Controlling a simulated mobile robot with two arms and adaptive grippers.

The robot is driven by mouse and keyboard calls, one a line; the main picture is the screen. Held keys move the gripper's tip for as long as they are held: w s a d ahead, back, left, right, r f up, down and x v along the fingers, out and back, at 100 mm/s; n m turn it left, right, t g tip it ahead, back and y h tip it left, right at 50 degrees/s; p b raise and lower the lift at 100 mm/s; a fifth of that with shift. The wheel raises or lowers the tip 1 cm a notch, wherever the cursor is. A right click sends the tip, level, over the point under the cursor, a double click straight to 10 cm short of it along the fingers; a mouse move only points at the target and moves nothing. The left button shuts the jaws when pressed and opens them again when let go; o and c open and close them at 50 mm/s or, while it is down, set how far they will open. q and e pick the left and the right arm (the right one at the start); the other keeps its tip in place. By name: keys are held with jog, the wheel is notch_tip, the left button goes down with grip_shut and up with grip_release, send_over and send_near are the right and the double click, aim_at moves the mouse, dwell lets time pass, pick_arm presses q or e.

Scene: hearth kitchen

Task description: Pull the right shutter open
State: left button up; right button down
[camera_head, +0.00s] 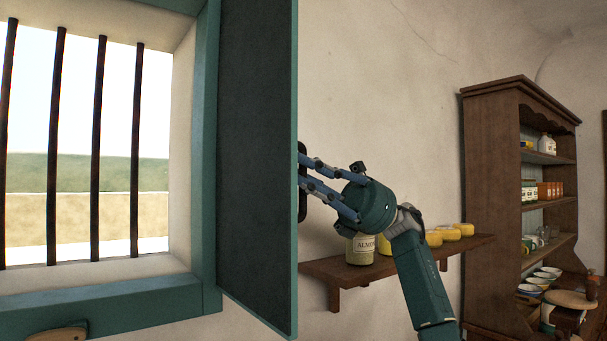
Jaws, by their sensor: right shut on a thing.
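The right shutter (256,130) is a dark panel with a teal edge. It stands swung out from the right side of the teal window frame (208,150), and the barred opening beside it is uncovered. My right gripper (302,170) reaches the shutter's outer edge from the right. Its blue fingers are shut on the dark handle (302,205), which is partly hidden behind the edge and the fingers. My left gripper is not in view.
A wooden wall shelf (335,271) below my right gripper carries an almond jar (361,250) and yellow rounds (450,232). A tall wooden cupboard (487,180) with jars and bowls stands at the right.

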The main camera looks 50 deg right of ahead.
jog(key=c, duration=1.6)
grip_release()
jog(key=shift+v, duration=6)
